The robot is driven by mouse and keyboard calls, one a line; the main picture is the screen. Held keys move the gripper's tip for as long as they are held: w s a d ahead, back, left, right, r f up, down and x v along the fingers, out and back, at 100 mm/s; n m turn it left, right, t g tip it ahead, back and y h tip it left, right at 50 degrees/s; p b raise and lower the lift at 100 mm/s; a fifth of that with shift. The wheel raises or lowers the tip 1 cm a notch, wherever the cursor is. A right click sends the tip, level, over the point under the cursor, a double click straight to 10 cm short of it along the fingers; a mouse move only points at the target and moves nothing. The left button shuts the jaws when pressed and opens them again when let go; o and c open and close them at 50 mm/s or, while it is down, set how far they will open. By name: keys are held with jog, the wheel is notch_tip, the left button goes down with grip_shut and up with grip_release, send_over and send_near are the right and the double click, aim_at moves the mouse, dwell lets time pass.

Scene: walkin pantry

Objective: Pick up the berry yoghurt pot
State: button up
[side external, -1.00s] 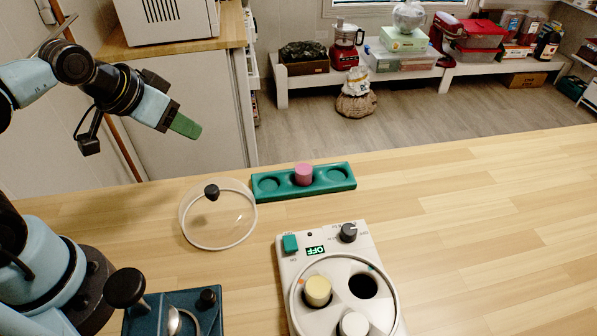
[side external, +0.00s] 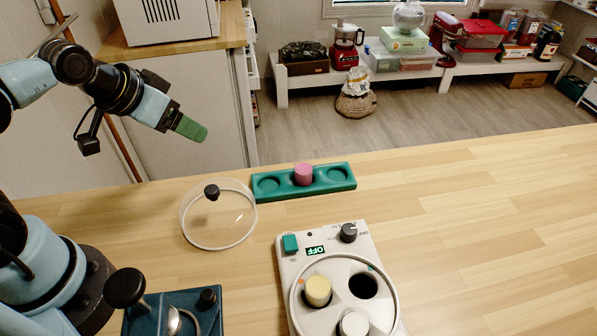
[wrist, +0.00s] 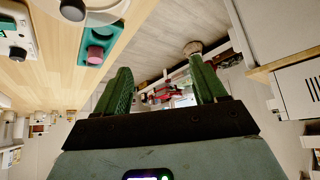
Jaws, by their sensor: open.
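The berry yoghurt pot is most likely the pink pot (side external: 304,174), which stands upright in the middle recess of a green tray (side external: 340,180) on the wooden counter. The pink pot also shows in the wrist view (wrist: 95,54), at the upper left. My gripper (side external: 190,128) is raised at the upper left, well apart from the pot and up to its left. In the wrist view my gripper (wrist: 166,82) has its two green fingers spread, with nothing held between them.
A clear round lid (side external: 232,222) with a black knob lies left of the tray. A white machine (side external: 290,262) reading OFF holds a yellow pot (side external: 317,290) and a white pot (side external: 354,324). A blue stand (side external: 150,315) is at the front left. The counter's right side is clear.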

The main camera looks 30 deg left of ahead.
jog(key=w+d+r+n+g, duration=0.2)
jog(key=w+d+r+g, duration=0.15)
jog(key=w+d, duration=0.3)
jog(key=n+g, duration=0.3)
jog(key=g, duration=0.1)
send_over(304, 162)
jog(key=s, duration=0.1)
notch_tip(304, 162, down, 4)
jog(key=r, duration=0.1)
jog(key=f, duration=0.6)
jog(key=shift+d+f, duration=0.2)
jog(key=shift+f, duration=0.15)
jog(key=shift+d+f, duration=0.15)
jog(key=shift+f, duration=2.5)
jog(key=shift+c, duration=0.2)
jog(key=c, duration=1.1)
jog(key=shift+o, duration=0.2)
jog(key=shift+r, duration=0.15)
